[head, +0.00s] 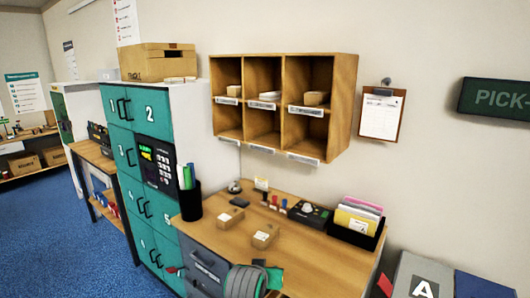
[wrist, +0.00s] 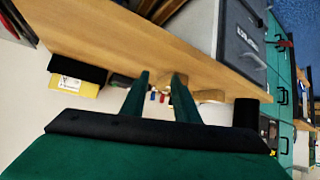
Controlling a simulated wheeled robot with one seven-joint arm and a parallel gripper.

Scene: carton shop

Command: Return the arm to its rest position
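My gripper (wrist: 160,76) shows in the wrist view as two green fingers standing apart on a dark palm. There is a gap between them, and nothing appears held. Small things on the wooden desk (wrist: 110,45) show behind the fingers. In the head view, a grey and green part of my arm (head: 244,282) is at the bottom, in front of the desk (head: 325,262). The fingers are not clearly seen there.
Teal lockers (head: 128,175) stand left. A wooden cubby shelf (head: 285,103) hangs above. Blue floor (head: 60,240) is open at left.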

